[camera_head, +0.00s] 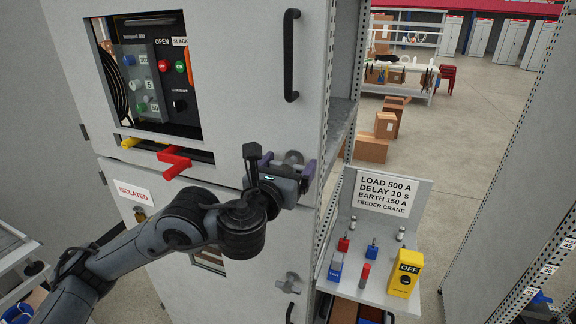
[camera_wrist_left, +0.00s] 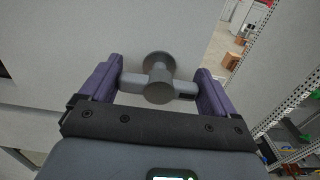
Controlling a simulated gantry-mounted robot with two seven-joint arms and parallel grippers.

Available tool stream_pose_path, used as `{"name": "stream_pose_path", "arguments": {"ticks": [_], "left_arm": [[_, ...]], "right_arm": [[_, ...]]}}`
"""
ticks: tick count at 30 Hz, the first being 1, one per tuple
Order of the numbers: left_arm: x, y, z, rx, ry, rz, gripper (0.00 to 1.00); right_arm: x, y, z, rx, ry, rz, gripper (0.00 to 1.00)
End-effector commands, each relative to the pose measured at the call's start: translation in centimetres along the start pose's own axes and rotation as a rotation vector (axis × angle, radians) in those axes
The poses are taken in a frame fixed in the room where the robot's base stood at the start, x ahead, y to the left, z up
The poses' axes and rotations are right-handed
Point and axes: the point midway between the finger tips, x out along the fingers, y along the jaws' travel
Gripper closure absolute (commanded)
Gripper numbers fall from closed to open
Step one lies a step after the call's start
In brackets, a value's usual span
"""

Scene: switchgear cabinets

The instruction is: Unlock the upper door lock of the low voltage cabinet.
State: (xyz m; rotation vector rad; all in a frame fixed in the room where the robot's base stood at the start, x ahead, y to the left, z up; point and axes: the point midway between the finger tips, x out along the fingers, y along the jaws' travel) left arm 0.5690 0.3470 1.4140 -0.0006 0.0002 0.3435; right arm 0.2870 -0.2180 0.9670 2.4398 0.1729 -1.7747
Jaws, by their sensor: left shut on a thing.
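The low voltage cabinet (camera_head: 235,85) is light grey and fills the left and middle of the head view. Its upper door lock (camera_head: 293,157) is a grey round-hubbed handle with a crossbar, at the door's lower right. In the left wrist view the lock (camera_wrist_left: 158,78) sits between the purple fingers, its bar lying crosswise, nearly level. My left gripper (camera_head: 287,165) is shut on the two ends of this bar; it also shows in the left wrist view (camera_wrist_left: 158,90). The gripper partly hides the lock in the head view. My right gripper is not in view.
A similar lower lock (camera_head: 291,283) is on the door below. A red handle (camera_head: 174,162) and a yellow one (camera_head: 130,143) stick out left of my gripper. A black door handle (camera_head: 290,55) is above. A shelf with a yellow OFF box (camera_head: 405,272) stands right.

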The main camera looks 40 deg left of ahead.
Motion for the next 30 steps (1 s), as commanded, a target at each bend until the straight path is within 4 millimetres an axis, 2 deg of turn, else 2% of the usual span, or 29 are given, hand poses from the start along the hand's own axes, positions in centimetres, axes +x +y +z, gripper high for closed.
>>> {"name": "stream_pose_path", "arguments": {"ticks": [8,14,30], "left_arm": [[0.02,0.05,-0.06,-0.037,0.001,0.002,0.41],[0.01,0.09,-0.03,-0.137,0.000,0.002,0.41],[0.01,0.27,-0.21,-0.627,0.000,0.002,0.41]], "right_arm": [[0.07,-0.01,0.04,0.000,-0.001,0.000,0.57],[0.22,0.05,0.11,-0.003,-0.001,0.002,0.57],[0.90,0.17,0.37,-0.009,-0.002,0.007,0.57]]}}
